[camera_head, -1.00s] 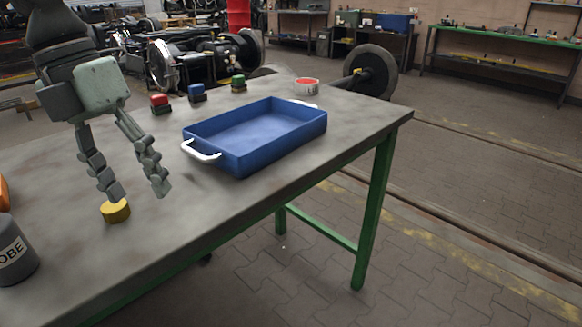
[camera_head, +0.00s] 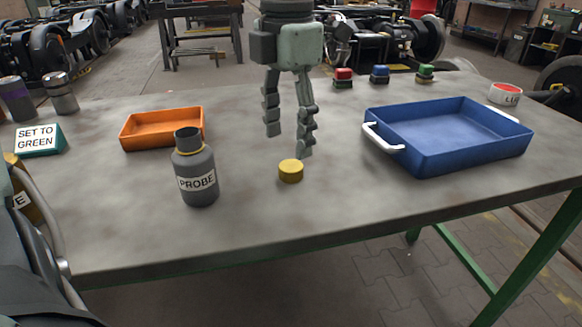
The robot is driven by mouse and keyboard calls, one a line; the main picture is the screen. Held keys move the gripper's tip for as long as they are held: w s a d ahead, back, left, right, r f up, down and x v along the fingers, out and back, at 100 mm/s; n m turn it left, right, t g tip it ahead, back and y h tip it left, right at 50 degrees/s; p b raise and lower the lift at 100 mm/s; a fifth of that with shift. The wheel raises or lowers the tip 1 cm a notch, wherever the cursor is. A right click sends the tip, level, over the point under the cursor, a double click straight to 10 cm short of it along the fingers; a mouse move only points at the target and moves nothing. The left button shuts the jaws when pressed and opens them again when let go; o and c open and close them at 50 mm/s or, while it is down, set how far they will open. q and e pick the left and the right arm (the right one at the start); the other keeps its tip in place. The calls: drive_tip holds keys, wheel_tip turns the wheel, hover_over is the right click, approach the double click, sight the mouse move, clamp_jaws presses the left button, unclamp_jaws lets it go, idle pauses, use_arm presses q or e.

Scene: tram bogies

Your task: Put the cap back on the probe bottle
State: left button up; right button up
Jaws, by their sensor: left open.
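The probe bottle (camera_head: 196,170) is dark grey with a white PROBE label and stands upright and uncapped, a yellow ring around its neck. The yellow cap (camera_head: 291,171) lies on the table to the right of the bottle. My left gripper (camera_head: 288,146) points down with its fingers apart and empty, above and behind the cap; whether a fingertip touches the cap is hard to tell. My right gripper does not show.
An orange tray (camera_head: 137,143) is behind the bottle, and a blue tray (camera_head: 459,155) with white handles is at right. A SET TO GREEN sign (camera_head: 38,139) and cylindrical containers (camera_head: 62,94) stand at left. Red, blue and green buttons (camera_head: 380,75) are at the back.

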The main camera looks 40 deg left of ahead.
sight(291, 166)
use_arm(q)
drive_tip(key=shift+w+d+f+p, duration=0.1)
drive_tip(key=shift+f+p, duration=0.05)
drive_tip(key=shift+f, duration=0.8)
drive_tip(key=shift+d+f+p, duration=0.1)
drive_tip(key=shift+f+p, duration=0.05)
drive_tip(key=shift+f, duration=1.45)
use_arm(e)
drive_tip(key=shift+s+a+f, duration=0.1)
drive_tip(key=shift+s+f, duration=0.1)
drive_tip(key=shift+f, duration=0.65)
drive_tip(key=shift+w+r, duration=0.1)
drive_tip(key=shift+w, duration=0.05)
use_arm(q)
drive_tip(key=c, duration=0.8)
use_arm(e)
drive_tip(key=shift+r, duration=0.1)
